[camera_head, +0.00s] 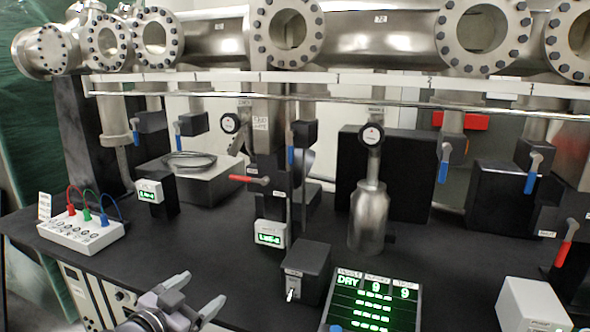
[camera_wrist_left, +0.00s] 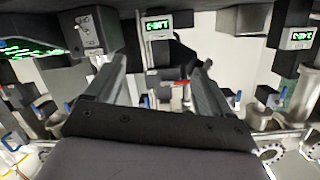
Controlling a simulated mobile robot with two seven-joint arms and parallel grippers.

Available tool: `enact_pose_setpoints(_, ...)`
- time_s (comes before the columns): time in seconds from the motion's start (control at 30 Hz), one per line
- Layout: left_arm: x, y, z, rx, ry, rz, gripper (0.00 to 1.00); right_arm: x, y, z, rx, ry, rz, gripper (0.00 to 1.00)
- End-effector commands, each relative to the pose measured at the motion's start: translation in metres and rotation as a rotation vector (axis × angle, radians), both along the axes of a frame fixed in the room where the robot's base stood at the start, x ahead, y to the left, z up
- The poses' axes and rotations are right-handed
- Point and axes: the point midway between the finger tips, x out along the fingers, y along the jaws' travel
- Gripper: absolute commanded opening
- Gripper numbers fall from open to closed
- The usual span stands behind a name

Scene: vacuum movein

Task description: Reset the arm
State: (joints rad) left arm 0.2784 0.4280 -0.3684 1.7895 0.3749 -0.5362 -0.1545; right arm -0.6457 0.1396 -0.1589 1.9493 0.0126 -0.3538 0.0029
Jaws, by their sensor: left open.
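My left gripper (camera_head: 198,294) is at the bottom of the head view, left of centre, in front of the black bench top (camera_head: 200,230). Its two grey fingers are apart with nothing between them. In the left wrist view the fingers (camera_wrist_left: 160,68) also stand apart and empty, and the bench equipment appears upside down beyond them. A small black box with a toggle switch (camera_head: 306,271) is to the right of the gripper, apart from it. My right gripper is in neither view.
A white box with coloured cables (camera_head: 82,232) is on the left. A green-lit display panel (camera_head: 375,303) and a white box (camera_head: 530,305) are on the right. A metal cylinder (camera_head: 368,217) and valves stand behind, under a large steel pipe (camera_head: 375,32). Bare bench lies left of centre.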

Motion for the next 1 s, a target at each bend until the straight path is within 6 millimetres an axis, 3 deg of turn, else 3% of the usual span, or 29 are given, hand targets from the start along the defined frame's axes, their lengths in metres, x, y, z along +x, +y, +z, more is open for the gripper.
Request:
enact_pose_setpoints(0.03, -0.015, -0.003, -0.025, -0.022, 0.039, 0.009, 0.82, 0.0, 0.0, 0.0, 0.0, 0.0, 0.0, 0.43)
enact_pose_setpoints(0.2, -0.065, -0.005, -0.088, -0.075, 0.139, 0.058, 0.82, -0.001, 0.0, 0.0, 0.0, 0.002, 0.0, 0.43)
enact_pose_setpoints(0.5, -0.173, 0.0, -0.18, -0.136, 0.325, 0.174, 0.82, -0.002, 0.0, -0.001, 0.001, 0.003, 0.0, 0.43)
enact_pose_setpoints(0.73, -0.246, 0.009, -0.218, -0.146, 0.433, 0.256, 0.82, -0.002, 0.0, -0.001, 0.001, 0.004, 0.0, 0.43)
enact_pose_setpoints(0.87, -0.266, 0.012, -0.226, -0.145, 0.461, 0.28, 0.82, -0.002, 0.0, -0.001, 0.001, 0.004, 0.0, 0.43)
enact_pose_setpoints(1.0, -0.272, 0.013, -0.228, -0.142, 0.469, 0.287, 0.82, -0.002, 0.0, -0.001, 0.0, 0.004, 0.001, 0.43)
